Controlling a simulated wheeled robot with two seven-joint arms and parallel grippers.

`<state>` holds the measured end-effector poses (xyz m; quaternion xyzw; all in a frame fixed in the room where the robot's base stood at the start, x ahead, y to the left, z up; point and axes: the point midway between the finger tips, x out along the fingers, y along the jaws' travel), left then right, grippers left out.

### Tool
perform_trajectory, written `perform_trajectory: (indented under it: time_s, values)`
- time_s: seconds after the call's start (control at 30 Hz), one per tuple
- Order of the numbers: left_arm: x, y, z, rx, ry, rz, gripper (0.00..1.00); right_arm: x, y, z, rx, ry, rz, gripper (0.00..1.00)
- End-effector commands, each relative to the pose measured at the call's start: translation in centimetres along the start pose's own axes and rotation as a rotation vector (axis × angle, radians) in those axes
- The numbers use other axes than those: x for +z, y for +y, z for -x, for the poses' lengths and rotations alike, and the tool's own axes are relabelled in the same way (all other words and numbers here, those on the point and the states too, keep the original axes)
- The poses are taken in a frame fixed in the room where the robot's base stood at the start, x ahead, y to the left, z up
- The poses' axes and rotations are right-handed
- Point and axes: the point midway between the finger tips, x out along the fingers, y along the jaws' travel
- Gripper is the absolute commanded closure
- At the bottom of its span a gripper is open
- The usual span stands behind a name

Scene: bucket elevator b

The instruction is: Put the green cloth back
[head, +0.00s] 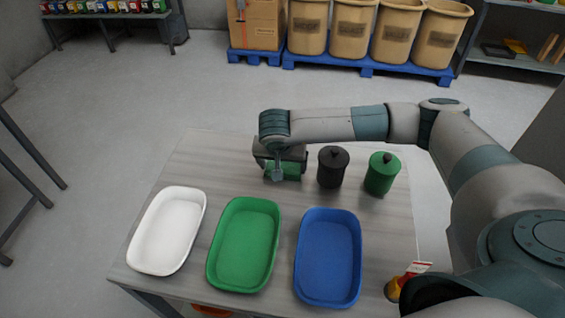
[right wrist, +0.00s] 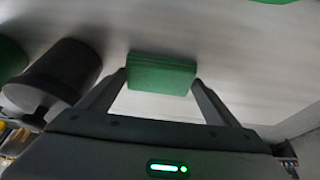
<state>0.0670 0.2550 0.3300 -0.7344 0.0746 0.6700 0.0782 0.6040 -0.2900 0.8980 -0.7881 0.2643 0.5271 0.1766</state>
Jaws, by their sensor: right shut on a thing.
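The green cloth (head: 284,170) is a small folded block at the back of the table, left of the black canister. My right gripper (head: 281,172) is over it and shut on it. In the right wrist view the cloth (right wrist: 162,73) sits between the two fingertips (right wrist: 160,80). In the head view the gripper partly hides the cloth. I cannot tell whether the cloth touches the table. A green tray (head: 245,246) lies on the table in front, between a white tray (head: 167,231) and a blue tray (head: 328,258). All three look empty. My left gripper is not in view.
A black lidded canister (head: 332,168) stands close to the right of my gripper, with a green lidded canister (head: 381,174) beyond it. The table (head: 200,160) is clear at its back left. A yellow and red object (head: 400,283) is at the right front edge.

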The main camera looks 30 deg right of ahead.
Motion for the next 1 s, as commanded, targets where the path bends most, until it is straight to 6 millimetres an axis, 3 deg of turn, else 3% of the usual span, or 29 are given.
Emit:
perform_trajectory:
  time_s: [0.33, 0.37, 0.43, 0.87, 1.0]
  values:
    - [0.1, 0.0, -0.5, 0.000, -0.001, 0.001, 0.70, 0.1, 0.0, -0.3, -0.001, 0.000, 0.000, 0.37]
    - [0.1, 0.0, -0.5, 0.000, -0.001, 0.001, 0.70, 0.1, 0.0, -0.3, 0.000, 0.000, 0.000, 0.14]
    - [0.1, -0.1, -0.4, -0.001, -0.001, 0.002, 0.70, 0.1, 0.0, -0.2, 0.000, 0.000, 0.000, 0.00]
    - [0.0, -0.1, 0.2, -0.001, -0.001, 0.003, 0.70, -0.1, 0.0, 0.2, 0.000, 0.000, 0.000, 0.00]
    - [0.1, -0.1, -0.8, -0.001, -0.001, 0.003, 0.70, 0.0, -0.1, 1.3, -0.003, 0.002, 0.000, 0.00]
